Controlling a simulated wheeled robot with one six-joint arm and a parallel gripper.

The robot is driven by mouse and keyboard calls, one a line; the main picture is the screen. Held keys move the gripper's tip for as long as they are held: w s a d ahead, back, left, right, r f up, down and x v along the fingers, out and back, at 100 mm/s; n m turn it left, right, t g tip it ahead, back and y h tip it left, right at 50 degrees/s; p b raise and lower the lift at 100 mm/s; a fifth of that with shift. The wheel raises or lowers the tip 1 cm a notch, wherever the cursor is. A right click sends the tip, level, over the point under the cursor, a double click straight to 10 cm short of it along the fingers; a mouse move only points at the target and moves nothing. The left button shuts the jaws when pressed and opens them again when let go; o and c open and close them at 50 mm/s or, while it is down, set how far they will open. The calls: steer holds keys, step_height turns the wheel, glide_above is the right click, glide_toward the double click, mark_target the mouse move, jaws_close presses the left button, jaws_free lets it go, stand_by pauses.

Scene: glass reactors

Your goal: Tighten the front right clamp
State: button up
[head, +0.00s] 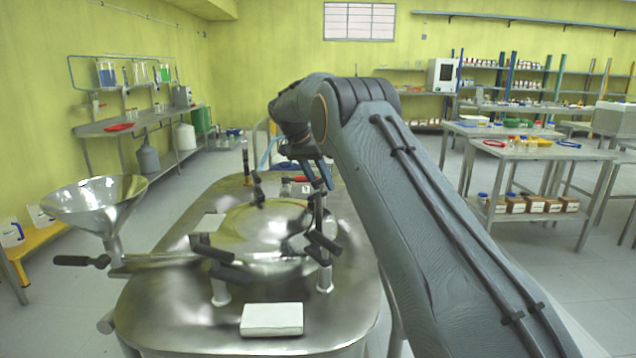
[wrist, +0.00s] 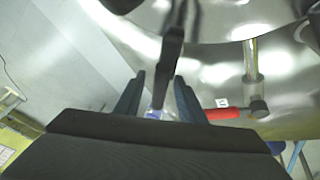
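The steel reactor lid (head: 262,222) sits on the vessel top with black-handled clamps around its rim. The front right clamp (head: 322,244) stands on a metal post at the lid's right edge. Another dark handle (head: 316,190) shows farther back on that side. My gripper (head: 324,182) is at the lid's back right, partly hidden by my arm. In the wrist view, my gripper's two blue-grey fingers (wrist: 158,98) are apart, with a black handle (wrist: 173,45) reaching between them. I cannot tell whether they touch it, or which clamp it belongs to.
A steel funnel (head: 95,205) rises at the left of the vessel top. A white block (head: 272,319) lies at the front. A red handle (wrist: 225,113) is close to the right finger. Other black clamp handles (head: 222,262) stick out around the lid.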

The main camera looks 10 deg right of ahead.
steer(key=shift+s+d, duration=0.1)
steer(key=shift+d, duration=0.15)
steer(key=shift+a, duration=0.4)
steer(key=shift+a+r, duration=0.1)
steer(key=b+v, duration=0.1)
steer(key=v, duration=0.6)
steer(key=shift+a+r, duration=0.1)
steer(key=shift+r, duration=0.1)
